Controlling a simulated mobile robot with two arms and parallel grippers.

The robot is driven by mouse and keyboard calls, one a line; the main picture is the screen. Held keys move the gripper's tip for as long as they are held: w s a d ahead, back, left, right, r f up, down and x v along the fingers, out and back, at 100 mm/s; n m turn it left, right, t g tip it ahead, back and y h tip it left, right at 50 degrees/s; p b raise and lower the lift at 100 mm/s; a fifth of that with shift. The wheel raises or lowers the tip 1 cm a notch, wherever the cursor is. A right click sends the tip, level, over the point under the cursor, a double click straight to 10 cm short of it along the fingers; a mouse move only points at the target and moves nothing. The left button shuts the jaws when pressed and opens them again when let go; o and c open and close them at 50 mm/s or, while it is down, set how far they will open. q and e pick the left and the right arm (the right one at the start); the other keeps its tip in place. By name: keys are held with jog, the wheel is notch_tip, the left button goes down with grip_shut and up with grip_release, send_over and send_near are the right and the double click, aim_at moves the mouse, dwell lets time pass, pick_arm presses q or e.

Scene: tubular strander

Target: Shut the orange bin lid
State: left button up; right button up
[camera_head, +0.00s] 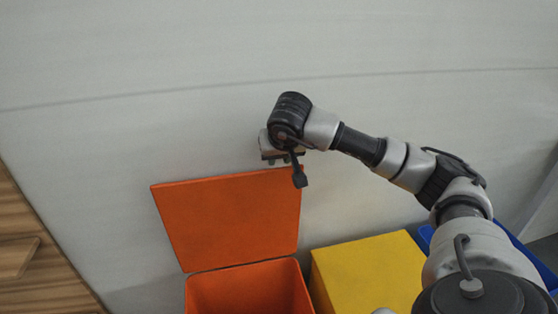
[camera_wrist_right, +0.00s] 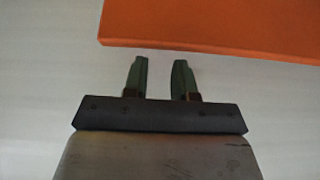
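The orange bin (camera_head: 250,288) stands at the bottom of the head view, open at the top. Its orange lid (camera_head: 230,218) is raised and leans back toward the wall. My right gripper (camera_head: 283,162) is at the lid's upper right edge in the head view. In the right wrist view the two fingers of my right gripper (camera_wrist_right: 160,75) are a little apart with nothing between them. The lid (camera_wrist_right: 225,25) lies beyond the fingertips there, with a strip of wall between. My left gripper is not in view.
A yellow bin (camera_head: 368,275) with its lid down stands right of the orange bin. A blue bin (camera_head: 527,258) is partly hidden behind my right arm. A pale wall (camera_head: 130,90) rises behind the bins. Brown wooden furniture (camera_head: 35,260) stands at the left.

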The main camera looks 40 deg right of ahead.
aim_at(280, 179)
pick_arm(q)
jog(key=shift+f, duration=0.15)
pick_arm(e)
jog(key=shift+s+a+f+g, duration=0.1)
jog(key=shift+s+f+g, duration=0.05)
jog(key=shift+f, duration=0.35)
jog(key=shift+s+a+f+g, duration=0.1)
jog(key=shift+s+f+g, duration=0.05)
jog(key=shift+f, duration=0.35)
jog(key=shift+s+a, duration=0.2)
jog(key=shift+s, duration=0.15)
jog(key=shift+s+a+f+b, duration=0.1)
jog(key=shift+s+a+b, duration=0.3)
jog(key=shift+s, duration=0.55)
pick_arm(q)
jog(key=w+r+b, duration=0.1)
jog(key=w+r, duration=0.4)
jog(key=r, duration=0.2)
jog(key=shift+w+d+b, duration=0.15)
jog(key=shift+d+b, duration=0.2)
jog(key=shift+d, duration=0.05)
pick_arm(e)
jog(key=s+a, duration=0.4)
jog(key=s, duration=0.4)
jog(key=shift+s+f, duration=0.25)
jog(key=shift+f, duration=0.15)
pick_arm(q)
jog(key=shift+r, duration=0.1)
